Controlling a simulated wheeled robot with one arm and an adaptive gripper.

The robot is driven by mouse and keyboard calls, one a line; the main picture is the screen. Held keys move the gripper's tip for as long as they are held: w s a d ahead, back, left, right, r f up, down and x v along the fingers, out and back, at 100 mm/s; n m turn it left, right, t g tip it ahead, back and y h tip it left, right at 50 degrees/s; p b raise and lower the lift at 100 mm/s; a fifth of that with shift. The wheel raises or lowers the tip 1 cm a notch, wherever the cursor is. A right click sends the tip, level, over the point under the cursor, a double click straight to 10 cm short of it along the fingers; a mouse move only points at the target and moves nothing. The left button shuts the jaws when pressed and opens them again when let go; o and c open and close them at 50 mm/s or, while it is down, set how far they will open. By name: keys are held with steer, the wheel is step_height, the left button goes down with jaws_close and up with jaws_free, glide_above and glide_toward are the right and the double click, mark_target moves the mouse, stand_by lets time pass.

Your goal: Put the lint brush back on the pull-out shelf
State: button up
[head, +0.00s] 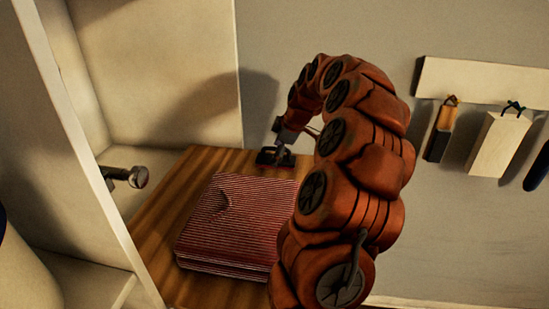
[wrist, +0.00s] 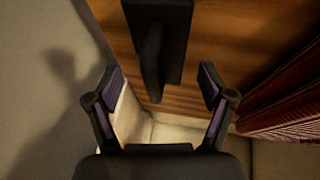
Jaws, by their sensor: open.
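The lint brush (wrist: 158,18) is dark, with a wide head and a narrower handle, and shows against the wooden pull-out shelf (wrist: 215,30) in the wrist view. Its handle extends between my open fingers without visible contact; whether it rests on the shelf is hard to tell. My gripper (wrist: 161,80) is open and empty. In the head view my gripper is small and dark at the far end of the shelf (head: 160,215), where I cannot clearly separate it from the brush.
A folded red striped cloth (head: 235,222) lies on the shelf, near my right finger in the wrist view. A pale cabinet (head: 75,130) with a metal knob (head: 128,177) stands left. A wall rail (head: 480,82) holds hanging items at right. Bare wood shows left of the cloth.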

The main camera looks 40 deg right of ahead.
steer(key=b+v, duration=0.2)
steer(key=v, duration=0.7)
steer(key=shift+r, duration=0.3)
steer(key=shift+s, duration=0.15)
